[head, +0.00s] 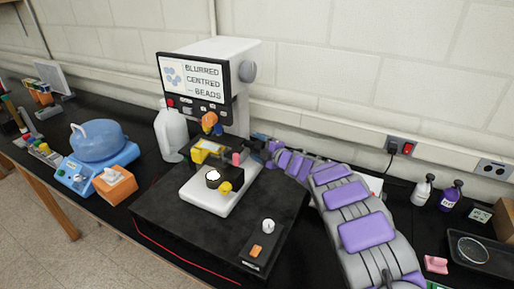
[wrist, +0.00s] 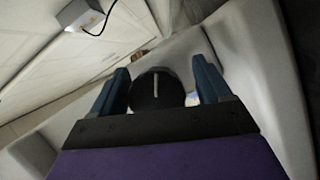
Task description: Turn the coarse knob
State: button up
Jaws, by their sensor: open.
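The microscope (head: 225,60) stands on a dark base, and its screen (head: 197,82) reads "BLURRED CENTRED BEADS". In the wrist view a dark round knob (wrist: 157,92) with a pale line, close to upright, sits between the two blue fingers of my gripper (wrist: 162,72). The fingers are open on either side of it, and I cannot tell whether they touch it. In the head view my gripper (head: 262,146) is low at the microscope's right side, and the knob there is hidden. A grey round knob (head: 249,71) sits higher on the microscope's right side.
A small control box (head: 260,250) lies on the base's front right. A white bottle (head: 172,133) stands left of the microscope. Bottles and a black tray (head: 470,250) are at the right.

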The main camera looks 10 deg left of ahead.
jog(key=p+v, duration=0.2)
jog(key=v, duration=1.4)
jog(key=shift+s+d, duration=0.25)
jog(key=shift+d, duration=0.05)
dwell(1.4)
